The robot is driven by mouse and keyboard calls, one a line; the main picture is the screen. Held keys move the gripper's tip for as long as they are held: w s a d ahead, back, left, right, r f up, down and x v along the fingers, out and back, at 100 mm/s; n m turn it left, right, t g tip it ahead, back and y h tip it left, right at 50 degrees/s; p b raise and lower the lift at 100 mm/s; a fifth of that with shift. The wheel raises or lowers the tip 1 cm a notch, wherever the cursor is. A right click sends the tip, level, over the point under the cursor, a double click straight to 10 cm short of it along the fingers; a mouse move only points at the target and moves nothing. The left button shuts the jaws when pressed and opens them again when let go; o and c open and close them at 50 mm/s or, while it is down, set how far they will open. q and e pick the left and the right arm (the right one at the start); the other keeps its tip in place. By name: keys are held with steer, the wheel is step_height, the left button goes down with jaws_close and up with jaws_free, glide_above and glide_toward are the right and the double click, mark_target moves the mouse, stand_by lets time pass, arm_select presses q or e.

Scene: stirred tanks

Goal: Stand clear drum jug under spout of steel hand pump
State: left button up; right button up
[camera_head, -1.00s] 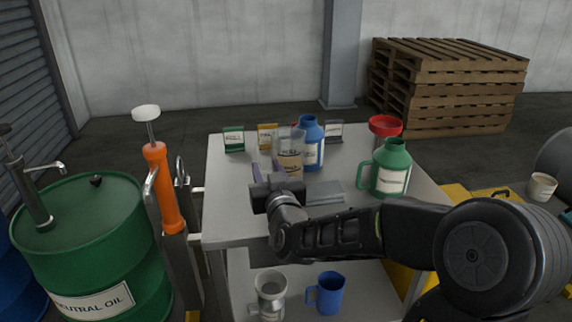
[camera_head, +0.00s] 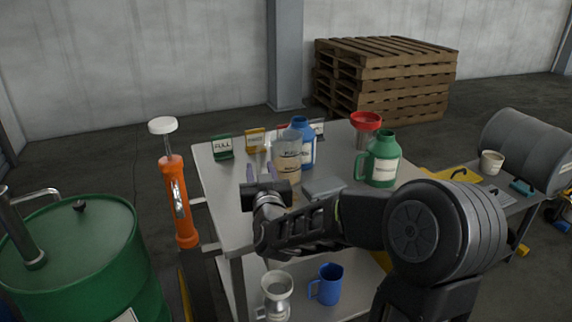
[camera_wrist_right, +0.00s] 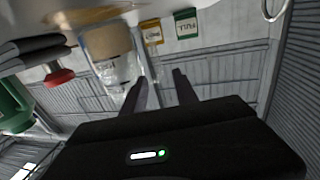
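The clear drum jug (camera_head: 289,160) stands upright on the cart's top, with a label and tan contents low down. It shows upside down in the right wrist view (camera_wrist_right: 108,62). My right gripper (camera_head: 260,172) is open and empty just to the left of the jug. Its two fingers stand apart in the wrist view (camera_wrist_right: 160,90), with the jug beside them. The steel hand pump (camera_head: 24,232) stands on a green drum (camera_head: 85,240) at the far left, its spout (camera_head: 42,193) bending right over the drum. My left gripper is out of view.
A blue bottle (camera_head: 308,150) stands close behind the jug. An orange pump (camera_head: 177,200) stands between drum and cart. A blue mug (camera_head: 328,285) sits below.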

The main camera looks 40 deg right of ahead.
mark_target(258, 155)
steer(key=shift+x, duration=1.3)
steer(key=shift+x, duration=2.65)
steer(key=shift+s+r, duration=0.1)
jaws_close()
